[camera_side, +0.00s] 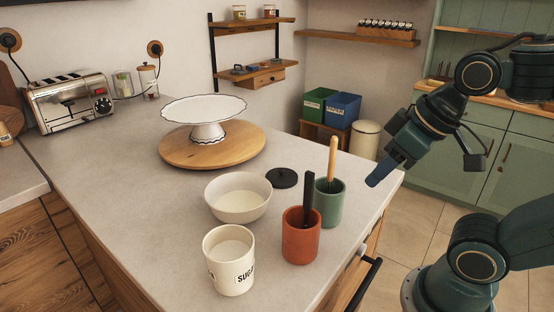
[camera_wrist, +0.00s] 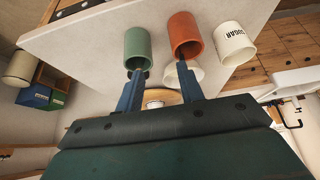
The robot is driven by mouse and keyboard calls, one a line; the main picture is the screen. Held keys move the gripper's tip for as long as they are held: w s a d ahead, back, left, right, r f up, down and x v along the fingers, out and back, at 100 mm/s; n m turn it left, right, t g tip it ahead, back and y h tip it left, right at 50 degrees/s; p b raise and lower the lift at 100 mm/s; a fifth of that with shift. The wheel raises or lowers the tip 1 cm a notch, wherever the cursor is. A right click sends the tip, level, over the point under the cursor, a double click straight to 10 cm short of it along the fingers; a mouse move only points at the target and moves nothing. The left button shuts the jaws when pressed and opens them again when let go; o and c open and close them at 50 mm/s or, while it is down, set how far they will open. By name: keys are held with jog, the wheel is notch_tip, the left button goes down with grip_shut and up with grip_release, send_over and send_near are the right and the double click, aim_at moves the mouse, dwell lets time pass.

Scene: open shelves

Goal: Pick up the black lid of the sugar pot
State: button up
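The black lid (camera_side: 282,178) lies flat on the grey counter in the side view, behind the cups and right of the white bowl. A small knob shows on its top. The white sugar pot (camera_side: 231,262) stands uncovered at the counter's front, filled with white contents. It also shows in the wrist view (camera_wrist: 236,46). My gripper (camera_side: 374,181) is over the counter's right edge, well right of the lid and apart from it. In the wrist view its two blue fingers (camera_wrist: 160,69) are spread with nothing held between them.
The white bowl (camera_side: 238,212) is left. A cake stand (camera_side: 207,131) on a round board (camera_side: 180,153) is behind.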

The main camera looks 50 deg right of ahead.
jog(key=o, duration=1.4)
jog(key=shift+c, duration=0.2)
